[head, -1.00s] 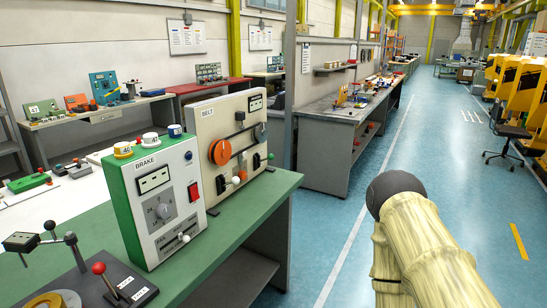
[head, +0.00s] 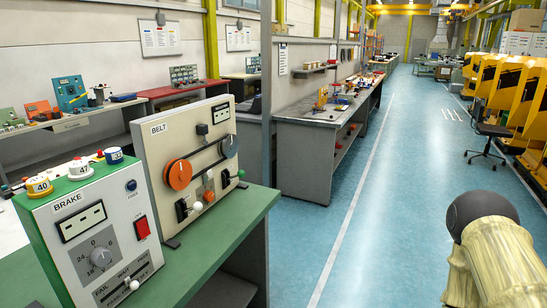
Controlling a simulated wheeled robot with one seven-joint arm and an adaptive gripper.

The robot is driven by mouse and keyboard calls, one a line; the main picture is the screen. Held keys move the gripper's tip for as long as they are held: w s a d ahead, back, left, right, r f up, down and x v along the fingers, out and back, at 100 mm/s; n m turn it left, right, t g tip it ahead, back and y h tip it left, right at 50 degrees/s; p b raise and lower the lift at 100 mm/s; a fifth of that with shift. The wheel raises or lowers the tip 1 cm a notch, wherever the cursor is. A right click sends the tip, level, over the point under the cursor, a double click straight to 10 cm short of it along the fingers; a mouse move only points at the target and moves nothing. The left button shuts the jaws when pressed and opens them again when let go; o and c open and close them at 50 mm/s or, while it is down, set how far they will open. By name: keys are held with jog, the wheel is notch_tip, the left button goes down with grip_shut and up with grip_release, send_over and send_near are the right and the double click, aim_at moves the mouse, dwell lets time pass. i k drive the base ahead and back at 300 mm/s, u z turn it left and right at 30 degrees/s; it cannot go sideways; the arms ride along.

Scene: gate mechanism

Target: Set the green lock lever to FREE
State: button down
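I cannot make out a green lock lever or a FREE label in the head view. The brake panel (head: 60,211), a white box with a green side marked BRAKE, stands on the green-topped bench at the lower left. It has a dial, a red switch (head: 142,228) and a small lever at a scale reading FAIL, WAIT and another word. The cream belt panel (head: 165,145) stands behind it, with orange and grey wheels and small knobbed levers. My arm shows at the lower right, over the floor; my gripper is not in view.
The green bench (head: 228,222) has a bare strip along its right edge. A grey bench (head: 300,123) with small items stands beyond it. The blue floor aisle (head: 385,190) is clear. A black chair (head: 487,138) and yellow machines (head: 510,85) line the right side.

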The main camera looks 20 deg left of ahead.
aim_at(240, 173)
jog(key=u, duration=0.05)
jog(key=i, duration=0.65)
jog(key=u, duration=0.8)
jog(key=i, duration=0.5)
jog(key=u, duration=0.5)
